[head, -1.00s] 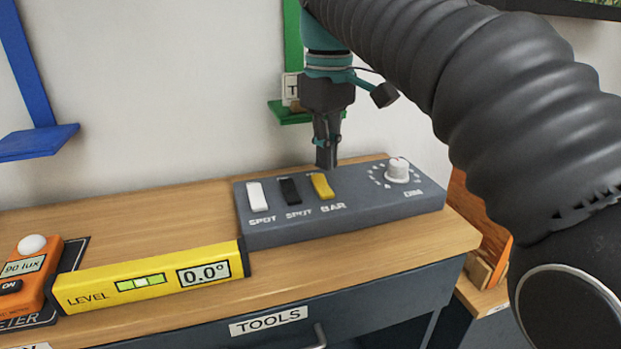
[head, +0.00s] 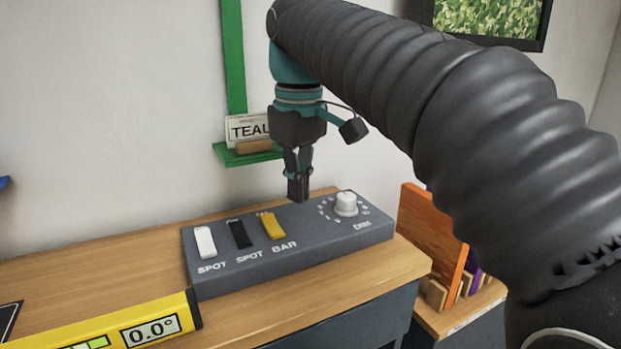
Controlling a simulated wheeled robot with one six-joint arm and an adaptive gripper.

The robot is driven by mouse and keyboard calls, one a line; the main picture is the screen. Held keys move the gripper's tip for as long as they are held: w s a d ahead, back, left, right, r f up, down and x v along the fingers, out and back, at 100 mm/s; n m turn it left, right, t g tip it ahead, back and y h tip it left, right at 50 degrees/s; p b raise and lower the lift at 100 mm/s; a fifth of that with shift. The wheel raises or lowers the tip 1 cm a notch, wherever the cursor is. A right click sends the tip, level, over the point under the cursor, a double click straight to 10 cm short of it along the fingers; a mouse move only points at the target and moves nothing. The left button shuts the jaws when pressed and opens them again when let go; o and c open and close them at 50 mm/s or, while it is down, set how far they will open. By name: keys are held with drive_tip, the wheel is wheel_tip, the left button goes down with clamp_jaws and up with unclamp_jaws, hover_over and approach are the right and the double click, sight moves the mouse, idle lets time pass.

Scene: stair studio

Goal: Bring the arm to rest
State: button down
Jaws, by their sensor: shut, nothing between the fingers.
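My gripper (head: 298,190) hangs from the arm with its fingers pointing down, shut and empty. In the picture its tips are just above the grey switch panel (head: 330,250), between the yellow BAR switch and the white dial; whether they touch the panel is hard to tell. The panel carries a white SPOT switch (head: 205,242), a black SPOT switch (head: 239,234), a yellow BAR switch (head: 272,226) and a white DIM dial (head: 346,204). My ribbed black arm crosses the right side of the view and hides part of the wall.
The panel stands on a wooden bench top (head: 100,262). A yellow level (head: 110,332) reading 0.0° lies in front. A green bracket (head: 250,158) with a TEAL card (head: 248,129) is on the wall behind. An orange board (head: 432,235) stands at right in a rack.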

drive_tip(key=s+d+f+m, duration=0.1)
drive_tip(key=d, duration=0.2)
drive_tip(key=s+d+f+m+t, duration=0.1)
drive_tip(key=d, duration=0.2)
drive_tip(key=s+d+f+m, duration=0.1)
drive_tip(key=d+f, duration=0.1)
drive_tip(key=d, duration=0.1)
drive_tip(key=shift+f+y, duration=0.1)
drive_tip(key=shift+y, duration=0.2)
drive_tip(key=s+d+f+m, duration=0.1)
drive_tip(key=s+d+f+t, duration=0.1)
drive_tip(key=d, duration=0.1)
drive_tip(key=s+d+f+m, duration=0.1)
drive_tip(key=shift+d+f+m+t, duration=0.3)
drive_tip(key=shift+f, duration=0.05)
drive_tip(key=s+d+f+m+t, duration=0.1)
drive_tip(key=s+d+f+m, duration=0.1)
drive_tip(key=s+d+f, duration=0.2)
drive_tip(key=s+d+f+m+t, duration=0.1)
drive_tip(key=s+d+f+m, duration=0.2)
drive_tip(key=f, duration=0.6)
drive_tip(key=shift+s+d+f+h, duration=0.25)
drive_tip(key=shift+s+d+h, duration=0.25)
drive_tip(key=shift+s, duration=0.4)
drive_tip(key=shift+d, duration=0.1)
